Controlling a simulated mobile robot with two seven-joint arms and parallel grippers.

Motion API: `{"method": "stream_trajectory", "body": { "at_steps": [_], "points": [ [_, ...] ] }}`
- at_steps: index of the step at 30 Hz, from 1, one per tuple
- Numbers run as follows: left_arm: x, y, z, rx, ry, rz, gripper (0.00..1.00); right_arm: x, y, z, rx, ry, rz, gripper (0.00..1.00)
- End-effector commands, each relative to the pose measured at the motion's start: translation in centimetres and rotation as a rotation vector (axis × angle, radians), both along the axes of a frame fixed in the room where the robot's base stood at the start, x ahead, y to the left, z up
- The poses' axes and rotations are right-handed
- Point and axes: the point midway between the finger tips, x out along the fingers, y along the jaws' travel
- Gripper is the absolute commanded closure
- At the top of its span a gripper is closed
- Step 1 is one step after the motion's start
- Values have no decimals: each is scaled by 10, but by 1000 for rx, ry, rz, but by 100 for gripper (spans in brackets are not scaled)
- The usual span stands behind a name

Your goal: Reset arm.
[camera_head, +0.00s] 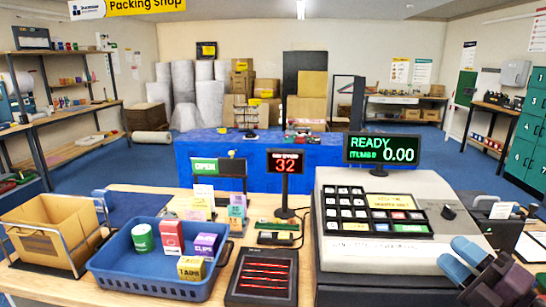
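My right gripper (454,254) is at the lower right corner, with two blue-grey fingers on a dark brown body. It points left and up, in front of the right part of the cash register (345,262). The fingers lie close together, and I cannot tell whether there is a gap between them. I see nothing held in them. My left gripper and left arm are not in view.
The wooden counter (215,277) holds a blue basket (150,284) with a green can and several small boxes, a cardboard box (45,245) in a wire rack, a black tray (262,277) and a small display (285,161). A blue-covered table (250,160) stands behind.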

Motion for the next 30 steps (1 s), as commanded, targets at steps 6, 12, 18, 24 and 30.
{"method": "stream_trajectory", "body": {
  "at_steps": [6,12,18,24,30],
  "points": [
    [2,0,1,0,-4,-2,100,-13,-33,-45,381,177,-313,64],
    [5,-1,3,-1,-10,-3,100,-42,-54,-110,672,423,-606,64],
    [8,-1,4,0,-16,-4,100,-93,-50,-183,902,740,-877,64],
    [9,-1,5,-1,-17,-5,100,-147,-26,-233,1038,1050,-1063,64],
    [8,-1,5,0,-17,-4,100,-181,-3,-255,1094,1251,-1150,64]
  ]
}}
